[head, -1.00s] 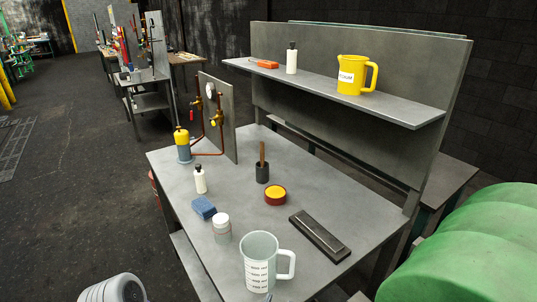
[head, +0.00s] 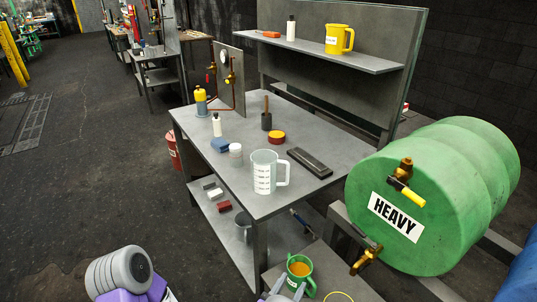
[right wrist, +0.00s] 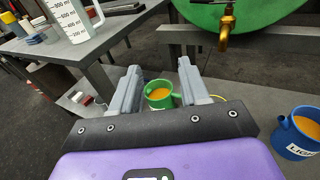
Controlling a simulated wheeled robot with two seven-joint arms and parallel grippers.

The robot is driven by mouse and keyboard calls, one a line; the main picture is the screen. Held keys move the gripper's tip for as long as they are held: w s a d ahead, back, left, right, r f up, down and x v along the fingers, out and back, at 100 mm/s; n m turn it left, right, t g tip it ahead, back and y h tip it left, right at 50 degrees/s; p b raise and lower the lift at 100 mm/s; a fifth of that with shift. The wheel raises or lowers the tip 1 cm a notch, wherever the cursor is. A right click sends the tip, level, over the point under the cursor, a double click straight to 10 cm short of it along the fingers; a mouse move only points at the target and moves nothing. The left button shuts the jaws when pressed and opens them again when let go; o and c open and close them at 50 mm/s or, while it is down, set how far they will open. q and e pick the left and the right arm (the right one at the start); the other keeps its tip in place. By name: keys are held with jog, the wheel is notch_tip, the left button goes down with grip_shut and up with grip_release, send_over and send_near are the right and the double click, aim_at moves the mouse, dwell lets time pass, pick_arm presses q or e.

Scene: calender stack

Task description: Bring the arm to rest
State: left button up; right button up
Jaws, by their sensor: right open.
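My right gripper (head: 287,287) is at the bottom of the head view, just on the near side of a green mug (head: 292,281) with orange contents. In the right wrist view, its two grey fingers (right wrist: 160,88) are apart, with the green mug (right wrist: 160,101) seen in the gap beyond them. Nothing is gripped. I cannot tell how far the mug is from the fingertips. A grey and purple part of my own arm shows at the lower left of the head view. My left gripper is not in view.
A green drum (head: 465,190) marked HEAVY, with brass taps, lies above the mug's stand. A blue mug (right wrist: 296,135) stands at the right in the wrist view. The workbench (head: 205,122) carries a clear measuring jug (head: 264,178) near its front corner. Open floor (head: 85,190) lies left.

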jog(key=s+d+f+m+g+h, duration=0.2)
jog(key=s+d+f+m+g, duration=0.15)
jog(key=d+f+g, duration=0.5)
jog(key=s+f+m+g+y+p, duration=0.2)
jog(key=s+f+m+g+y, duration=0.4)
jog(key=s+f+m+g, duration=0.6)
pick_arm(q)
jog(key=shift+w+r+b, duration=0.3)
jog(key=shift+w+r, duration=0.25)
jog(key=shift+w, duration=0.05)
pick_arm(e)
jog(key=w+a+f+m+t+y, duration=0.4)
jog(key=f+m+t+y, duration=0.2)
jog(key=m, duration=1.1)
jog(key=shift+w+a+f+y, duration=0.2)
jog(key=shift+f+y, duration=0.1)
jog(key=shift+y, duration=0.9)
